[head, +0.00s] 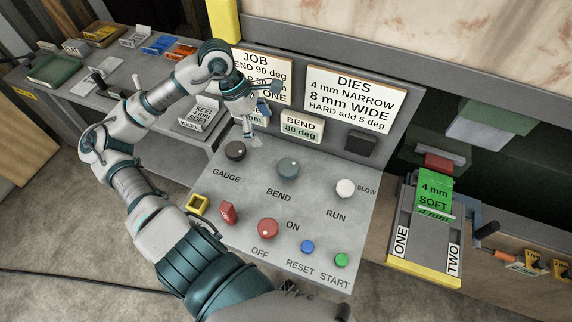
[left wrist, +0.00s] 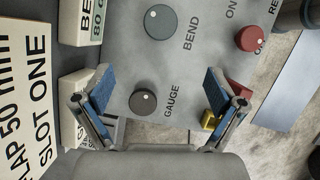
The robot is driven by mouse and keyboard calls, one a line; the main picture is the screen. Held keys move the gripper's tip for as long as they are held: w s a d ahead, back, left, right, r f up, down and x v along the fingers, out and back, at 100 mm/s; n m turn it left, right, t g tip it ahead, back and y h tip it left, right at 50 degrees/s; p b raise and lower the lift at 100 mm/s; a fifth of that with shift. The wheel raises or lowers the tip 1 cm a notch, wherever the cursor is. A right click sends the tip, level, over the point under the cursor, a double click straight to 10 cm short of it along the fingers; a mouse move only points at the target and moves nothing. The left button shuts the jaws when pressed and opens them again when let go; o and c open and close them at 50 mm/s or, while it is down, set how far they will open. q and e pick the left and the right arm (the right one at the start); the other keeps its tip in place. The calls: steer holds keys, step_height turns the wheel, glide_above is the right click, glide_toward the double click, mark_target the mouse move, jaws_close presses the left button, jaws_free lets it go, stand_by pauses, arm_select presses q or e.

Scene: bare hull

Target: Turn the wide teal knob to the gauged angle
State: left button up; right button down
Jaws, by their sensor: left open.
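The wide teal-grey knob (head: 288,167) above the BEND label stands on the sloped grey panel. A pale dot marks its upper part. It also shows at the top of the left wrist view (left wrist: 158,22). A small display (head: 302,128) above it reads BEND 80 deg. My left gripper (head: 262,112) is open and empty, above the panel's upper left, apart from the knob. In the left wrist view its blue-padded fingers (left wrist: 160,88) are spread, with the dark GAUGE knob (left wrist: 143,101) seen between them. My right gripper is not in view.
The JOB sign (head: 262,66), partly hidden by my left gripper, and the DIES sign (head: 352,98) stand behind the panel. A white RUN knob (head: 346,188), red knob (head: 267,229), blue button (head: 307,247) and green button (head: 341,260) sit on it. A clamp bed (head: 425,268) is at right.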

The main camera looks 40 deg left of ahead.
arm_select(q)
glide_toward(288, 166)
steer(key=p+x, duration=0.2)
steer(key=p, duration=0.3)
steer(key=shift+d+f, duration=0.1)
steer(key=shift+f, duration=0.1)
steer(key=x, duration=0.6)
steer(key=shift+f+p, duration=0.3)
steer(key=shift+p, duration=0.1)
